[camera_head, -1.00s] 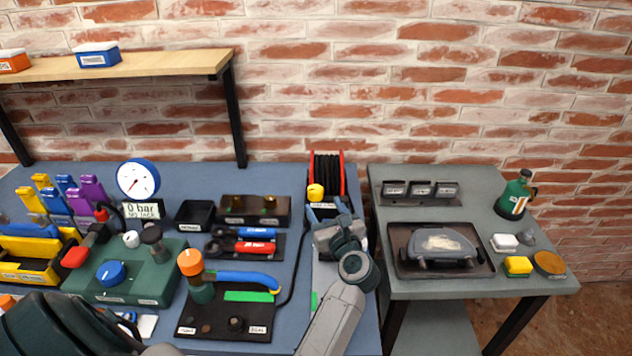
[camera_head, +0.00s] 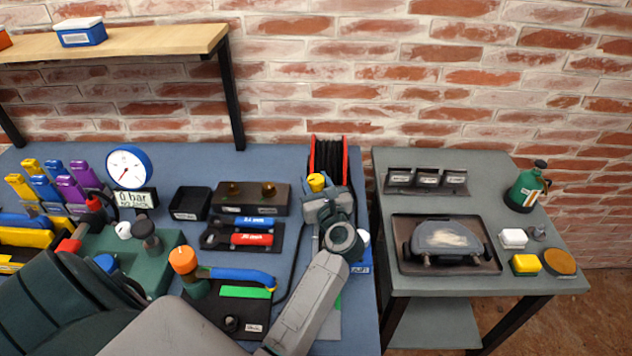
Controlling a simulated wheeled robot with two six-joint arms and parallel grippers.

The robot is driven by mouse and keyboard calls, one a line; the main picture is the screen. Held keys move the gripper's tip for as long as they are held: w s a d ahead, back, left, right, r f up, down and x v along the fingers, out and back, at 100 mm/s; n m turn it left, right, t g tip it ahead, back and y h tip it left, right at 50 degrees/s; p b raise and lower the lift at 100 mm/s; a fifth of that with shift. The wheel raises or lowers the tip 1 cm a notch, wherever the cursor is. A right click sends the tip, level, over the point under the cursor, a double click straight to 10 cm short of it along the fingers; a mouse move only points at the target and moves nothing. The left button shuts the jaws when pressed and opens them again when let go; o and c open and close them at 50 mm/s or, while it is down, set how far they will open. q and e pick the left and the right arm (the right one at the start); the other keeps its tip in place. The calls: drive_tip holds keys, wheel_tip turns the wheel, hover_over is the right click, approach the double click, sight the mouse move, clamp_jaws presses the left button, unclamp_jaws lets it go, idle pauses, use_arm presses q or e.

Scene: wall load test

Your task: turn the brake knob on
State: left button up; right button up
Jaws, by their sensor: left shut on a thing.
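A cable reel (camera_head: 329,160) with red side plates and black cable stands at the back of the blue bench. A yellow knob (camera_head: 316,182), likely the brake knob, is at its front. My left gripper (camera_head: 319,194) comes up from below and is shut on the yellow knob. The gripper body and wrist hide the knob's lower part and the reel's front label. My right gripper is not in view.
Left of the reel are a dark box with brass fittings (camera_head: 252,198), a tool tray (camera_head: 241,235), and an orange-topped handle (camera_head: 184,262). A white knob (camera_head: 363,238) is right of my wrist. A grey side table (camera_head: 450,283) stands at right.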

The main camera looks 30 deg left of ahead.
use_arm(q)
drive_tip(key=m+t+h+p, duration=0.2)
drive_tip(key=h, duration=0.1)
drive_tip(key=m+t+h+p, duration=0.1)
drive_tip(key=t+p, duration=0.1)
drive_tip(key=shift+a+r+m, duration=0.1)
drive_tip(key=shift+r+m, duration=0.15)
drive_tip(key=shift+m, duration=0.15)
drive_tip(key=shift+h, duration=0.5)
drive_tip(key=shift+f+m+t, duration=0.2)
drive_tip(key=shift+m+t, duration=0.2)
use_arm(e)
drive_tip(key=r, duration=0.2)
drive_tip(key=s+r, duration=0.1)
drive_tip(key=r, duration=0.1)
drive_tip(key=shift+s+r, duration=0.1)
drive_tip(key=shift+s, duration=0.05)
use_arm(q)
drive_tip(key=o, duration=1)
drive_tip(key=shift+c, duration=0.2)
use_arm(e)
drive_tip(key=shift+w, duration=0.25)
use_arm(q)
drive_tip(key=b+v, duration=0.2)
drive_tip(key=v, duration=0.9)
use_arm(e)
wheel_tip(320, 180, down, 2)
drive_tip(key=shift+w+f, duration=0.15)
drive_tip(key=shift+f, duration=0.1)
